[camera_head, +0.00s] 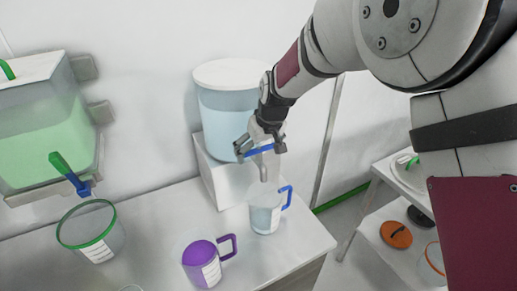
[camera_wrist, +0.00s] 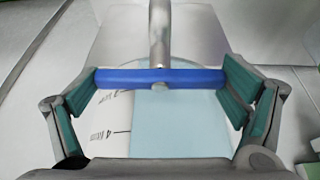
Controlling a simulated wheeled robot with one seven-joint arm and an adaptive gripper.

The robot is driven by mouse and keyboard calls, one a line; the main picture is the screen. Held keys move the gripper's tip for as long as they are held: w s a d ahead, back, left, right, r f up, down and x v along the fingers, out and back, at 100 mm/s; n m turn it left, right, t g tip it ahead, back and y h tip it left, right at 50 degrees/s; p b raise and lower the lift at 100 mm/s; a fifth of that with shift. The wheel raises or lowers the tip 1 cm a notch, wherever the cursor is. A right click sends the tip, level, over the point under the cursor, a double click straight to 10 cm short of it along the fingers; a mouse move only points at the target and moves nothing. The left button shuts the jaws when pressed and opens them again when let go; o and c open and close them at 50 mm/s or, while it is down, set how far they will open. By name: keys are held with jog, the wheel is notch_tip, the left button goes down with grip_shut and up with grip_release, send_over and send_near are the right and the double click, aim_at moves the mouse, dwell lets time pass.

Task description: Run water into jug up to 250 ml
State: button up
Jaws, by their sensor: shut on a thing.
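A clear jug with a blue handle (camera_head: 264,218) stands upright on the white counter below the tap of a water tank (camera_head: 228,122). The jug's lower part looks pale blue. Its scale marks and a pale blue area show in the wrist view (camera_wrist: 180,112), but I cannot read the level in ml. The tap's blue lever (camera_wrist: 125,78) lies crosswise between the finger pads of my gripper (camera_wrist: 160,88), beside the metal tap pipe (camera_wrist: 159,32). In the head view my gripper (camera_head: 260,147) is shut on this lever, just above the jug. Whether water is flowing is unclear.
A purple-handled jug (camera_head: 203,262) stands left of the blue-handled one. Further left, a green-rimmed container (camera_head: 90,233) stands below a green-filled tank (camera_head: 45,130) with a tap (camera_head: 70,174). A side table (camera_head: 372,238) with lids stands at right, past a gap.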

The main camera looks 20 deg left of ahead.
jog(key=o, duration=0.9)
jog(key=shift+c, duration=0.2)
jog(key=v, duration=1.2)
